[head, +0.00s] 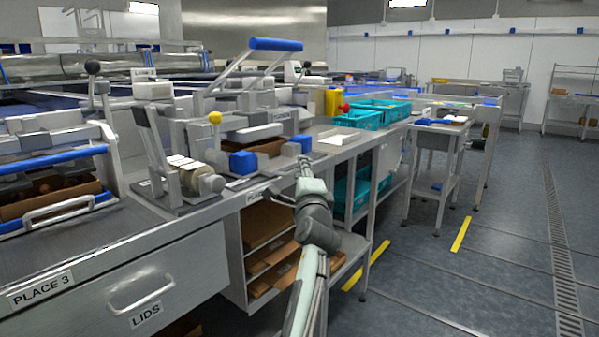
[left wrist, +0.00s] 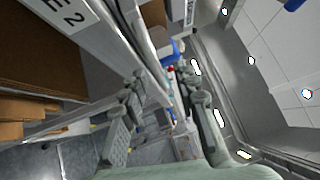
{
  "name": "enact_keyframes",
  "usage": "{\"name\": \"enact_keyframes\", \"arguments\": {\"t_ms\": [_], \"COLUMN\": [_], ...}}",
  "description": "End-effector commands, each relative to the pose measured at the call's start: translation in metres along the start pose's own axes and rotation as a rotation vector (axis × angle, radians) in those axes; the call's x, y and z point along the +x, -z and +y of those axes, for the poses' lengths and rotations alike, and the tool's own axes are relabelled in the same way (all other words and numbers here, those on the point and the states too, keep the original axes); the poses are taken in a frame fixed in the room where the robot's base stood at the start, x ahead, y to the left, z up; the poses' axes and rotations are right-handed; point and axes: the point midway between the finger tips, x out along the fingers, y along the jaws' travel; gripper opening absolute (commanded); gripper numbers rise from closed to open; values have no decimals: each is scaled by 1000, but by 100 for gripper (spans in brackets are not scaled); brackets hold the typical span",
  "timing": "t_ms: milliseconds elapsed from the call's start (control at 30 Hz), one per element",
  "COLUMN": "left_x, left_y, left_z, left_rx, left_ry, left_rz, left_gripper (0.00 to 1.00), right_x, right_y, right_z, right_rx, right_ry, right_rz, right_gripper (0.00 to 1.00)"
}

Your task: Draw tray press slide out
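A tray press (head: 258,100) with a raised blue-gripped lever stands on the bench at the middle, above a bench label that seems to read PLACE 2. A brown tray (head: 265,148) shows low in it, under a pale block; I cannot make out its slide clearly. My left gripper (head: 289,178) is at the bench's front edge, right of and below the press, and touches nothing I can make out. In the left wrist view its two fingers (left wrist: 160,105) stand apart with nothing between them. My right gripper is not in view.
Another press (head: 55,170) with a blue bar and a front handle (head: 65,207) stands at left. A LIDS drawer (head: 140,290) is below. A lever device (head: 175,165) is between the presses. Teal crates (head: 358,120) stand right. The floor at right is open.

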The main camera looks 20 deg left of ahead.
Motion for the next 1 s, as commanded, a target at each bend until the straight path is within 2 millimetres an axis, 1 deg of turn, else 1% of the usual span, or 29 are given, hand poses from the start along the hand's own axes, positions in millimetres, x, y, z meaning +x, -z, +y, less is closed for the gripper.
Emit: {"name": "enact_keyframes", "arguments": {"t_ms": [233,400,467,500,1000], "left_x": [0,0,0,0,1], "left_y": [0,0,0,0,-1], "left_z": [0,0,0,0,0], "left_rx": [0,0,0,0,1], "left_ry": [0,0,0,0,1], "left_rz": [0,0,0,0,-1], "left_gripper": [30,9,1,0,0], "right_x": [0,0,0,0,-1], "right_y": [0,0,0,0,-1], "right_z": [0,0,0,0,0], "right_rx": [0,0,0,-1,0], "right_ry": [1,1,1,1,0], "right_rz": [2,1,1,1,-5], "right_gripper": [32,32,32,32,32]}}
